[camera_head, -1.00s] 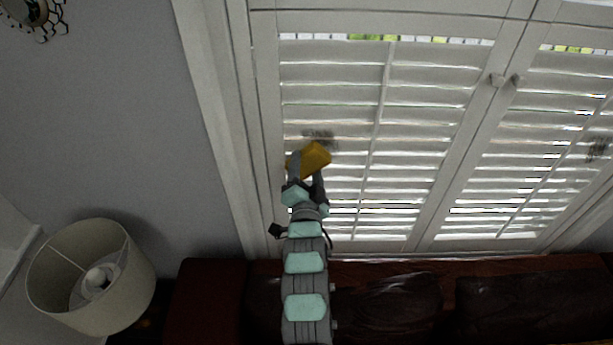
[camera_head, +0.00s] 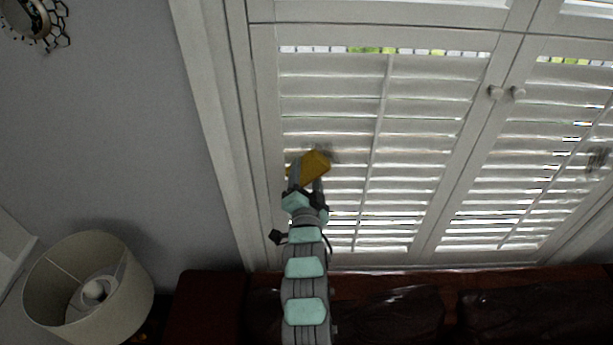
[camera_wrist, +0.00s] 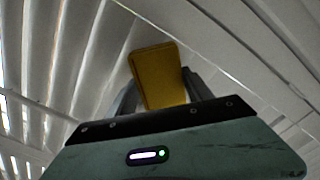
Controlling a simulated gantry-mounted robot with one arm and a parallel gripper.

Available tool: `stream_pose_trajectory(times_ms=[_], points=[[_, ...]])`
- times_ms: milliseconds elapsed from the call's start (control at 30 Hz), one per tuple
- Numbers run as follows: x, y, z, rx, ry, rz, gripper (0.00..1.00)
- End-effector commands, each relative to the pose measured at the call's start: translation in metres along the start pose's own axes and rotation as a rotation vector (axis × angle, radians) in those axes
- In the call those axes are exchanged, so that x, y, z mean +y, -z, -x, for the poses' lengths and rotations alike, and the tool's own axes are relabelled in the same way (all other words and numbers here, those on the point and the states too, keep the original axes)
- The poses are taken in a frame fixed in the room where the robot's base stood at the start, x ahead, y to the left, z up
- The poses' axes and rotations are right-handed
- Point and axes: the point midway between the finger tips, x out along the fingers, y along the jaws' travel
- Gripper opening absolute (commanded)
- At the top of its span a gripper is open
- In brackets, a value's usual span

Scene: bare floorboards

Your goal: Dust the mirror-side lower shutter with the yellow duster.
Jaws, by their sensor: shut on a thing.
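My gripper (camera_head: 306,184) is shut on the yellow duster (camera_head: 315,165), which also shows between the fingers in the wrist view (camera_wrist: 158,75). The duster is at the left part of the left lower shutter (camera_head: 425,130), the one on the mirror's side. I cannot tell whether the duster touches the slats. The mirror (camera_head: 38,20) with a dark honeycomb-like frame hangs on the wall at top left, cut off by the picture's edge.
A right lower shutter (camera_head: 535,140) has another dark smudge (camera_head: 597,160). A lamp with a pale shade (camera_head: 120,300) stands at lower left. A dark red leather sofa (camera_head: 210,305) runs along the bottom.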

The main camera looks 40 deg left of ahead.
Motion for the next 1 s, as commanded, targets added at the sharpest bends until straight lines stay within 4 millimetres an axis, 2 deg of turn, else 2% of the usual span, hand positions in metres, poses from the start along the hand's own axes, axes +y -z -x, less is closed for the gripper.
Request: stream_pose_trajectory(times_ms=[833, 1000], points=[[0.0, 0.0, -0.016, 0.0, 0.001, -0.001, 0.27], [0.007, 0.006, -0.015, 0.001, -0.001, 0.002, 0.27]])
